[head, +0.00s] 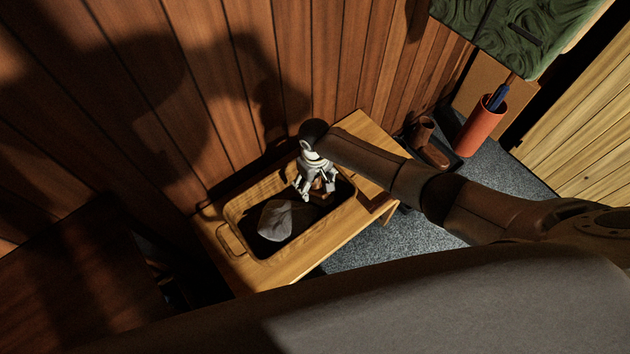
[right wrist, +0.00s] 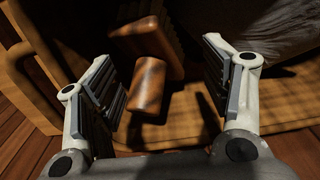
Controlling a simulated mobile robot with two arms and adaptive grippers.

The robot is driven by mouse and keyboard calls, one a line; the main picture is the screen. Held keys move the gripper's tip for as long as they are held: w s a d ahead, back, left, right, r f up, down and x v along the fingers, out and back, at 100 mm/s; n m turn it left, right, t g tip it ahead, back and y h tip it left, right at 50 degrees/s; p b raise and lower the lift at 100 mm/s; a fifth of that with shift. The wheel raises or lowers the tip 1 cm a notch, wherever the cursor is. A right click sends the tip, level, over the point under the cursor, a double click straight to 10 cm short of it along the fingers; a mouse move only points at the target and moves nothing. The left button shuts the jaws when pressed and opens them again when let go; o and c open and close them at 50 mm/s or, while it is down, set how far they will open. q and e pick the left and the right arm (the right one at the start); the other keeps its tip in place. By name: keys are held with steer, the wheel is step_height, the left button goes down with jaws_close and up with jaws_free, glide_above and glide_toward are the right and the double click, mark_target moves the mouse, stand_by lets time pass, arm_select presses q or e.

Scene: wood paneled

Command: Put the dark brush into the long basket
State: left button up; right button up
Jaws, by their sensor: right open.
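The long basket (head: 316,228) is a tan woven tray with end handles, on a narrow wooden bench in the head view. Its woven wall and handle (right wrist: 22,75) also show in the right wrist view. A brown wooden brush-like object (right wrist: 149,86) lies inside the basket, between my spread fingers; a second brown block with bristle-like ridges (right wrist: 138,40) sits beside it. I cannot tell whether they are one piece, or which is the dark brush. My right gripper (head: 315,189) is open, low over the basket's right end. It also shows in the right wrist view (right wrist: 158,88). My left gripper is out of view.
A grey cloth-like lump (head: 281,219) fills the basket's left part. The bench (head: 362,132) stands against a wood-panelled wall. To the right are brown boots (head: 431,148) on a dark tray and an orange cylinder (head: 480,128) holding a blue item. Grey carpet (head: 400,238) lies in front.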

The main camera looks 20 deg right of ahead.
step_height(320, 180, up, 12)
stand_by(0.6)
stand_by(0.5)
steer(key=s+a+t+y, duration=0.2)
steer(key=s+a, duration=0.1)
steer(key=s, duration=0.9)
steer(key=s+d+r+m+t+h, duration=0.2)
steer(key=s+d+r, duration=0.1)
steer(key=s+d, duration=0.8)
step_height(320, 180, down, 25)
steer(key=g, duration=0.2)
steer(key=s+d+f+g, duration=0.1)
steer(key=s+d+f, duration=0.2)
steer(key=s+f, duration=1.3)
steer(key=shift+s+f, duration=0.35)
steer(key=shift+s, duration=0.7)
